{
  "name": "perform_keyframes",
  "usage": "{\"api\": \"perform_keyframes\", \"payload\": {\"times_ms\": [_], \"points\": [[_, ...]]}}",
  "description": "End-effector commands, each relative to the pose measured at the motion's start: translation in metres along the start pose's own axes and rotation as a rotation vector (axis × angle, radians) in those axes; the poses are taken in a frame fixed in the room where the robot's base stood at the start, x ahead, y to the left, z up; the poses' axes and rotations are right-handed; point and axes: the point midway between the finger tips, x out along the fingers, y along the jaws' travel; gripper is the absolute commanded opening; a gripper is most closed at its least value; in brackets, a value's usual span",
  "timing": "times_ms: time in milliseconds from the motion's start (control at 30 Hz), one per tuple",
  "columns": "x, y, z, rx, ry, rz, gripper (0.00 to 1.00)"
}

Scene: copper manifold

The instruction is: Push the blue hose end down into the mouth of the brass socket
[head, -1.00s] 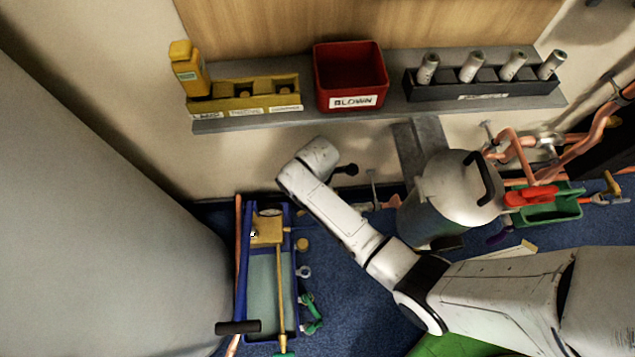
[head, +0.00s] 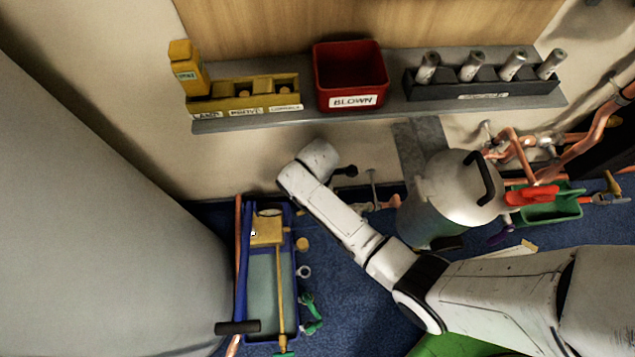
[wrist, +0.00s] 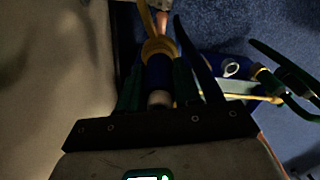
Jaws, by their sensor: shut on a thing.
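In the wrist view my gripper (wrist: 157,80) reaches away from the camera, its dark green fingers on either side of the blue hose end (wrist: 158,70). It is shut on the hose, whose pale near part shows between the finger bases. The yellowish brass socket (wrist: 159,47) is a ring just beyond the fingertips, in line with the hose. The blue meets or overlaps the ring's near edge; I cannot tell whether any of it is inside the mouth. In the head view my arm hides the hose, and I cannot make out the socket.
A copper pipe (wrist: 162,20) lies beyond the socket. A pale wall borders the left. In the head view a grey canister (head: 455,190) stands right of my wrist; a shelf (head: 240,123) runs above.

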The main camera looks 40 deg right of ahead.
Motion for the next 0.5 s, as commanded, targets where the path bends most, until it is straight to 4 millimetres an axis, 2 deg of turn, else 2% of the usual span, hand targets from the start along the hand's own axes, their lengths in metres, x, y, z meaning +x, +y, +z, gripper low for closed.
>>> {"api": "perform_keyframes", "payload": {"times_ms": [500], "points": [[0.0066,0.0003,-0.0001,0.0,0.0,0.001,0.0]]}}
